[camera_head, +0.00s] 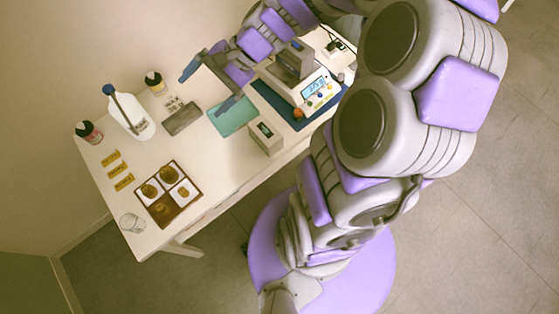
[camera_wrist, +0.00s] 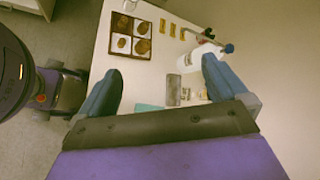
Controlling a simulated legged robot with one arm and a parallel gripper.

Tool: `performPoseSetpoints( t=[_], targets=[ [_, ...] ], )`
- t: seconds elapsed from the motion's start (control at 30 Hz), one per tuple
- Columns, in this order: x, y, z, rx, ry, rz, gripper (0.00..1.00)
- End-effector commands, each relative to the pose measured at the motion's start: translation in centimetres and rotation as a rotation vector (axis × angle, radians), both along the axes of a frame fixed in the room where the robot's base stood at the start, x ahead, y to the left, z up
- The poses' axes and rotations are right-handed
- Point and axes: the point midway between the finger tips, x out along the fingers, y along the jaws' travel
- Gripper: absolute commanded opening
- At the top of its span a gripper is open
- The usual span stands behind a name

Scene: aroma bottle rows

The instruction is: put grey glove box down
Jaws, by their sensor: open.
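A pale grey box (camera_head: 266,139) with a dark, slot-like patch on top stands upright on the white table near its front edge, in the head view. It looks like the glove box. It touches no finger and is beside the teal mat (camera_head: 232,116). My gripper (camera_head: 209,87) is open and empty above the table, behind and to the left of the box. In the wrist view the two blue fingers of my gripper (camera_wrist: 160,64) are spread wide with nothing between them. The box cannot be made out in the wrist view.
A scale (camera_head: 306,93) stands on a blue mat right of the box. A dark grey slab (camera_head: 182,119), white bottle (camera_head: 131,117), dark bottles (camera_head: 88,132), yellow strips (camera_head: 117,170), compartment tray (camera_head: 169,194) and glass (camera_head: 132,223) occupy the left. Bare tabletop lies between tray and box.

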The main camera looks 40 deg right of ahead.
Motion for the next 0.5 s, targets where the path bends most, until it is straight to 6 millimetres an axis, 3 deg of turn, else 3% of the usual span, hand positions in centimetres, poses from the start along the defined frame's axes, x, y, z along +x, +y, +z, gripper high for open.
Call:
performPoseSetpoints(
  t=[0.03,0.1,0.23,0.37,0.5],
  targets=[
    [-2.2,1.6,0.4,-0.063,-0.018,0.100,1.00],
    [-5.3,2.9,0.4,-0.150,-0.036,0.234,1.00],
    [-10.6,3.8,0.2,-0.317,-0.065,0.464,1.00],
    [-15.8,3.0,0.0,-0.481,-0.079,0.672,1.00],
    [-20.1,0.7,0.1,-0.641,-0.084,0.848,1.00]
  ],
)
